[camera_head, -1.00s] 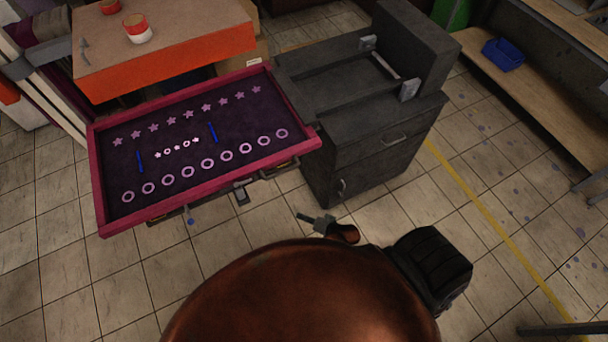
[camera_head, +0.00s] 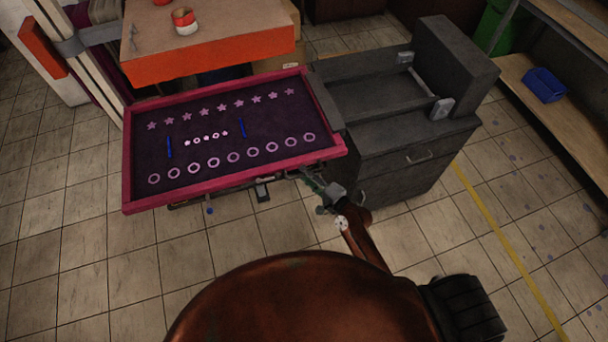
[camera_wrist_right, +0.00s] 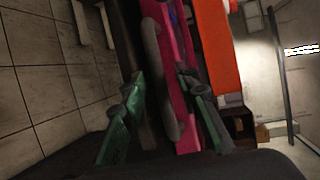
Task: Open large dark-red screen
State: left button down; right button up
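The large dark-red screen (camera_head: 135,150) lies flat at left of centre in the head view. Its frame surrounds dark purple mesh with pale stars and rings. My right gripper (camera_head: 312,184) is close to the screen's front edge, near its right corner. In the right wrist view, the screen's frame (camera_wrist_right: 183,100) runs behind the green fingers of my right gripper (camera_wrist_right: 160,82). The fingers are apart, with a grey bar-like handle (camera_wrist_right: 155,60) on the frame between them. Whether either finger touches the handle is unclear. My left gripper is out of view.
A dark grey cabinet (camera_head: 410,165) stands right of the screen. An orange-edged table (camera_head: 215,62) with red-and-white cans (camera_head: 186,24) is behind it. A shelf with a blue bin (camera_head: 544,85) is at far right. Tiled floor in front is open.

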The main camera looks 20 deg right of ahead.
jog(key=shift+w+a+f, duration=0.1)
jog(key=shift+w+a, duration=0.1)
jog(key=shift+w, duration=0.2)
jog(key=shift+c, duration=0.3)
grip_shut()
